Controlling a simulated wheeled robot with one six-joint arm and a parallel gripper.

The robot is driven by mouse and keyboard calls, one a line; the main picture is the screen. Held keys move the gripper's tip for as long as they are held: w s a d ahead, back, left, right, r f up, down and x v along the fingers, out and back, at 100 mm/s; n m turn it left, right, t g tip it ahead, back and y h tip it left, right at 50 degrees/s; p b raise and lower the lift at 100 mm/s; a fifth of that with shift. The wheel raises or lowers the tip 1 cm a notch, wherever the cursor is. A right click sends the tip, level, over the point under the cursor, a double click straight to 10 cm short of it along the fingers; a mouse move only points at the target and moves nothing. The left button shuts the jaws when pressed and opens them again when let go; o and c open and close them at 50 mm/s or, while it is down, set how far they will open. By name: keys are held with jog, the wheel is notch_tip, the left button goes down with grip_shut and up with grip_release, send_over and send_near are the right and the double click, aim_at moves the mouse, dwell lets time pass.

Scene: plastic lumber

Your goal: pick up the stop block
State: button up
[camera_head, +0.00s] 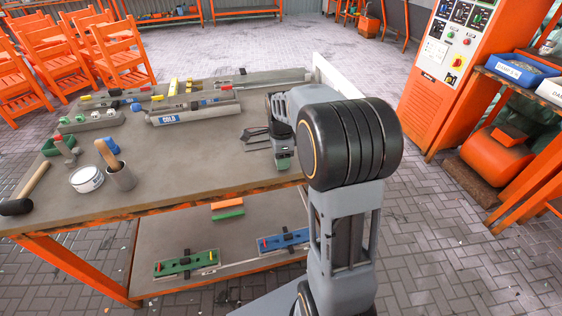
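My gripper (248,138) is over the right part of the workbench (195,165), pointing left. Its two dark fingers look spread apart, with nothing visible between them. I cannot tell for certain which thing is the stop block.
A white tin (86,180), a metal cup (122,177) and a mallet (27,190) stand or lie at the bench's left. Jigs (186,264) lie on the lower shelf. An orange control cabinet (440,80) stands at right. The bench between cup and gripper is clear.

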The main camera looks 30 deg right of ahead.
jog(key=c, duration=0.4)
jog(key=shift+c, duration=0.2)
